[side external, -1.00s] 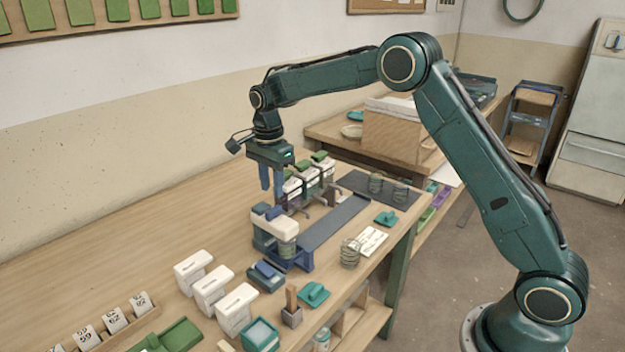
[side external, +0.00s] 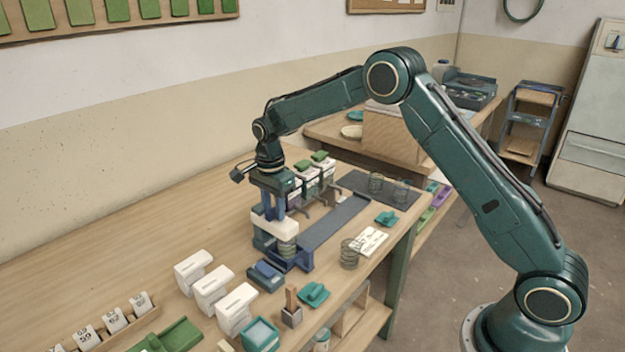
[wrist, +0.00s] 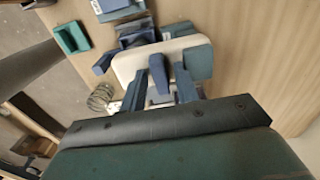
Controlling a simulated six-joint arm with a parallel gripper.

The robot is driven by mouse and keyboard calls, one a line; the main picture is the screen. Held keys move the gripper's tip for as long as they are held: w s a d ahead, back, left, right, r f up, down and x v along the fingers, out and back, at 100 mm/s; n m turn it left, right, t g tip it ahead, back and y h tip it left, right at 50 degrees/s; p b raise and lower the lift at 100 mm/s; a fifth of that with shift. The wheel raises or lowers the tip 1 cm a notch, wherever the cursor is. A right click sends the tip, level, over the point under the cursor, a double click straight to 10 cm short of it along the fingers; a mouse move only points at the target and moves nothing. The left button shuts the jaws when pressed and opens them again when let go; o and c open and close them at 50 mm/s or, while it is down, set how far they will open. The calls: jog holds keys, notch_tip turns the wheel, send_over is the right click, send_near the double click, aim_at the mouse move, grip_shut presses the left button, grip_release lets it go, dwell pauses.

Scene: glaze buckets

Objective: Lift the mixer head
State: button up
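The mixer head (side external: 277,229) is a cream block with a dark blue grip on top, set on a blue stand (side external: 300,260) at the near end of a long dark rail. My gripper (side external: 269,210) points straight down over it, with its blue fingers low at the head's top. In the wrist view the cream head (wrist: 124,66) lies below my gripper (wrist: 161,84). The blue grip (wrist: 158,72) stands between the two fingers, with a visible gap on each side. The gripper is open. The fingertips' exact depth beside the grip is hard to tell.
White containers with green lids (side external: 322,160) stand close behind the mixer. A wire coil (side external: 349,254) and a white card (side external: 370,241) lie to the right.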

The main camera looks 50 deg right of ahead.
grip_shut()
jog(key=shift+r, duration=3.1)
jog(key=shift+o, duration=0.2)
grip_release()
